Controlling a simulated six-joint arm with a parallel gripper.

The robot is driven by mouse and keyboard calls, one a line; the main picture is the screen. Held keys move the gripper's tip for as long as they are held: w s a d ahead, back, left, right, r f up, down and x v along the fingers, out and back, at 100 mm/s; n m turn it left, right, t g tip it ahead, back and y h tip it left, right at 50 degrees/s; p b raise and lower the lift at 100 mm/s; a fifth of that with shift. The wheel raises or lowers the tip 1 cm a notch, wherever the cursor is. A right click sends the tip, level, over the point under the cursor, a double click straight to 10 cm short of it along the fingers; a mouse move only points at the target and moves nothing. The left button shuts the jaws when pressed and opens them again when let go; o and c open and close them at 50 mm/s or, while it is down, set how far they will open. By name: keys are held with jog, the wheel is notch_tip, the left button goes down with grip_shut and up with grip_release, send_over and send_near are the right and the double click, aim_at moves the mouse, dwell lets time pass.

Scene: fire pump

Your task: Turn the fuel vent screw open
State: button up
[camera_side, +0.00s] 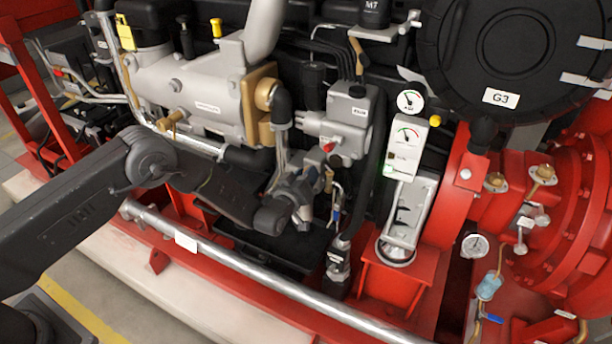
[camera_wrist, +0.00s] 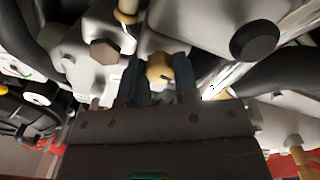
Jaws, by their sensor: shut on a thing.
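The fuel vent screw (camera_wrist: 159,67) is a small brass-coloured head in the wrist view, set against the grey metal housing. My gripper (camera_wrist: 160,80) has one dark finger on each side of it and is shut on it. In the side view, my gripper (camera_side: 324,172) is at the engine, just below a grey filter housing (camera_side: 345,125). The screw cannot be made out there. Its turn position cannot be told.
Black hoses run close by. In the side view, a gauge panel (camera_side: 406,150) stands to the right and a silver pipe (camera_side: 250,283) runs along the front.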

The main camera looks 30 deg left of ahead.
jog(key=shift+r+n, duration=0.1)
jog(key=shift+n, duration=4.1)
jog(key=o, duration=0.9)
jog(key=shift+s, duration=0.1)
jog(key=s, duration=1.3)
jog(key=shift+s, duration=0.3)
